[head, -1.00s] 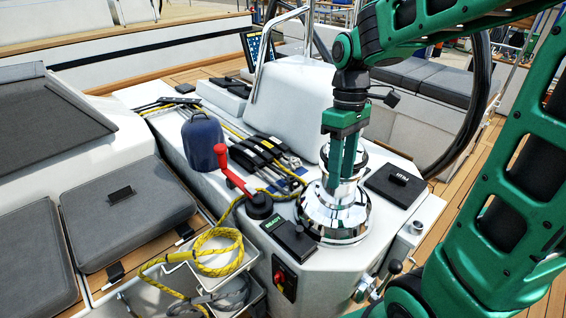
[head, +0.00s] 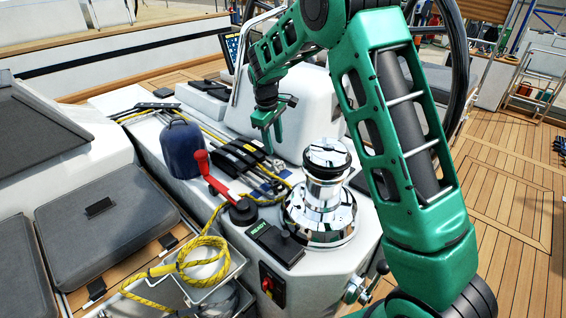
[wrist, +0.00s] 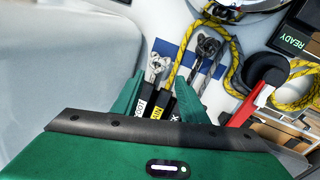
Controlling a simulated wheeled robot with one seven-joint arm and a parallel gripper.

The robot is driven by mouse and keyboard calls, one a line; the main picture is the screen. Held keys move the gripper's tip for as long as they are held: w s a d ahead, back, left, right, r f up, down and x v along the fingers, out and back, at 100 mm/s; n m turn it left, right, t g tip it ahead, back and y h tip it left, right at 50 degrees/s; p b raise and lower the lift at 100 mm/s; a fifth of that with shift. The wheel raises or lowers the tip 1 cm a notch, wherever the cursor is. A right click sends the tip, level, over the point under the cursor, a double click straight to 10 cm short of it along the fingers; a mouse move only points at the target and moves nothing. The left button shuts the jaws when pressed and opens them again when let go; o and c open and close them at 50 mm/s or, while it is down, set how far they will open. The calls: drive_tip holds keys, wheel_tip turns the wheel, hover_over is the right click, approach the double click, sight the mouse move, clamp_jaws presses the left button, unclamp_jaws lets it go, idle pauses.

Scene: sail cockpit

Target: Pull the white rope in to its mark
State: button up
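A short pale, whitish rope end (wrist: 156,66) comes out beside a black clutch lever in the wrist view; I take it for the white rope. No mark on it can be made out. A yellow rope (wrist: 179,62) and a darker grey rope (wrist: 207,46) run beside it. The row of black clutches (head: 236,156) is on the white console. My gripper (head: 271,138) points down just behind and right of the clutches. In the wrist view its green fingers (wrist: 160,98) stand apart, with labelled levers showing between them. Nothing is seen gripped. The chrome winch (head: 320,200) has no rope visible on its drum.
A red-handled crank (head: 208,172) stands left of the winch. A black panel reading READY (head: 274,243) lies in front. A dark blue bag-like object (head: 181,148) sits left of the clutches. Coiled yellow rope (head: 203,258) hangs at a white bin (head: 232,270). A steering wheel stands behind.

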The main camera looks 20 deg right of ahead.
sight(277, 162)
drive_tip(key=f, duration=0.3)
drive_tip(key=w+d+f, duration=0.1)
drive_tip(key=f, duration=0.6)
drive_tip(key=shift+w+d+f, duration=0.3)
drive_tip(key=shift+w+f, duration=0.05)
drive_tip(key=shift+f, duration=0.05)
